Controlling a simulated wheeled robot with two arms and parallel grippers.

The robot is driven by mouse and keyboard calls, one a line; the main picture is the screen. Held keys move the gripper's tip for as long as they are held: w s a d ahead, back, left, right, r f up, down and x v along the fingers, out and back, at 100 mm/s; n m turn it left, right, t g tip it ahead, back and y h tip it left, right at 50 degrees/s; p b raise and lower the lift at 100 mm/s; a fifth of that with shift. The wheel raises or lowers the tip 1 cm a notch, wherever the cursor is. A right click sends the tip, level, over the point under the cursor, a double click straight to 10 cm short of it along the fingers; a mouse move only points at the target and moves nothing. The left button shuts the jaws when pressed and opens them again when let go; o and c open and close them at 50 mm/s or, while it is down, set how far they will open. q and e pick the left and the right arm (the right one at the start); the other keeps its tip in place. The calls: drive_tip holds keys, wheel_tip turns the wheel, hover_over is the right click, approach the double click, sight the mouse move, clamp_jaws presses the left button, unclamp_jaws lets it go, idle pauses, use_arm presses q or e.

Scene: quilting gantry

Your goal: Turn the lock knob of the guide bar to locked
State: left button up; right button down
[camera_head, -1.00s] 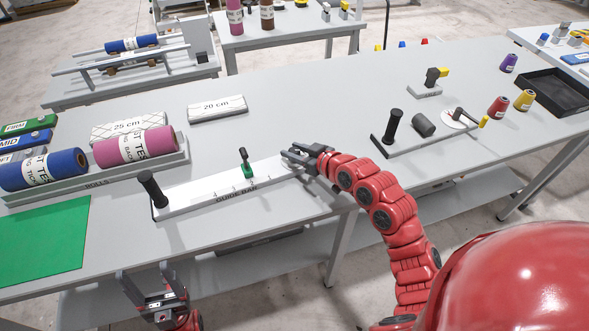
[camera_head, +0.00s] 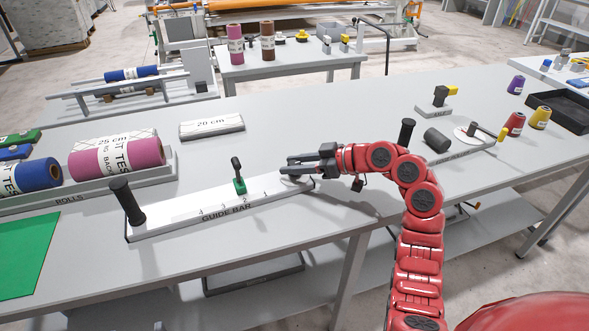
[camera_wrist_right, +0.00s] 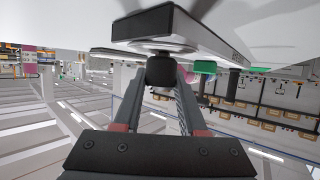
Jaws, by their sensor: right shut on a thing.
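The guide bar (camera_head: 150,222) is a long white bar on the grey table, with a black upright handle (camera_head: 127,203) at its left end. A green slider (camera_head: 240,187) with a dark lever stands near its number 2. My right gripper (camera_head: 290,168) is at the bar's right end, over a pale disc (camera_head: 297,180). In the right wrist view the right gripper (camera_wrist_right: 160,85) is shut on the dark lock knob (camera_wrist_right: 160,70), which sits against the disc. The fingers hide the knob in the head view. My left gripper is not in view.
A pink roll (camera_head: 130,155) and a blue roll (camera_head: 35,177) lie in the rolls tray at the left. A 20 cm block (camera_head: 212,130) lies behind the bar. Another fixture with a black handle (camera_head: 407,131) stands right of my arm. The table between is clear.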

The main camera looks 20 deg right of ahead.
drive_tip(key=shift+f, duration=0.1)
drive_tip(key=shift+c, duration=2.3)
unclamp_jaws()
drive_tip(key=shift+d, duration=0.1)
drive_tip(key=v, duration=1.7)
drive_tip(key=shift+r, duration=0.25)
drive_tip(key=shift+d+r, duration=0.1)
